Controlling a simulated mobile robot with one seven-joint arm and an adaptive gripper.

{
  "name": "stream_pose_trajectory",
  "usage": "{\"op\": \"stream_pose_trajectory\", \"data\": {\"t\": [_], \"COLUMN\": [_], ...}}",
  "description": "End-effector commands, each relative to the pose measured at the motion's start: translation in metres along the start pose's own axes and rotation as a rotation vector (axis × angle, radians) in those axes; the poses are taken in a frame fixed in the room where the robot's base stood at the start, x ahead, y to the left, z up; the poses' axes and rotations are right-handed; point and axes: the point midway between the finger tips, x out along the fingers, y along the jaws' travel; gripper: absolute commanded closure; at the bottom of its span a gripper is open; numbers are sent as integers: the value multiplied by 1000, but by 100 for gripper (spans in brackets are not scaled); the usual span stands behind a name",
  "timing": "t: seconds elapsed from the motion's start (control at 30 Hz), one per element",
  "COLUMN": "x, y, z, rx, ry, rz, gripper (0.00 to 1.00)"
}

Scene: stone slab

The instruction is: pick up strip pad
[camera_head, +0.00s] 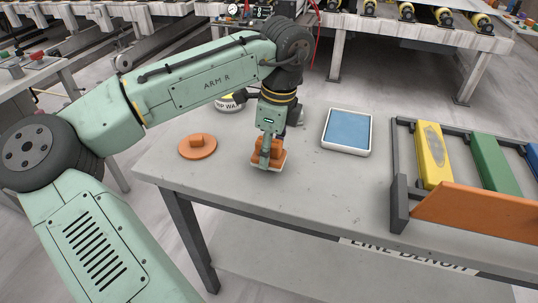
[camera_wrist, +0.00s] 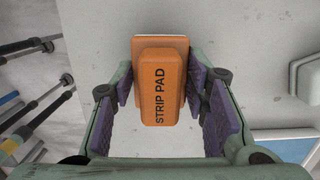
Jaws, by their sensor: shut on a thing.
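The strip pad (camera_wrist: 160,88) is an orange block with a handle and black lettering reading STRIP PAD. In the wrist view it lies between the purple finger pads of my gripper (camera_wrist: 163,98). In the head view my gripper (camera_head: 267,152) points straight down and is shut on the orange strip pad (camera_head: 262,160). A pale lower edge of the pad shows at the bench top; I cannot tell whether it touches the surface. The fingers hide part of the pad.
On the grey bench (camera_head: 325,190), a round orange disc with a knob (camera_head: 198,147) lies left of my gripper. A blue-topped white tray (camera_head: 347,130) lies right. A rack (camera_head: 400,190) with yellow and green bars stands farther right. A labelled round tin (camera_head: 229,104) sits behind.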

Motion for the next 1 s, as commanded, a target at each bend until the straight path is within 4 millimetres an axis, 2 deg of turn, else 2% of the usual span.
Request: {"op": "stream_pose_trajectory", "data": {"t": [0.13,0.6,0.7,0.83,1.0], "x": [-19,-32,-34,-38,-39], "y": [1,112,130,144,152], "z": [2,-32,-38,-42,-45], "rx": [1,1,1,0,0], "ry": [2,-4,-4,-1,-1], "rz": [-2,-2,-1,-1,0], "gripper": [89,89,89,89,89]}}
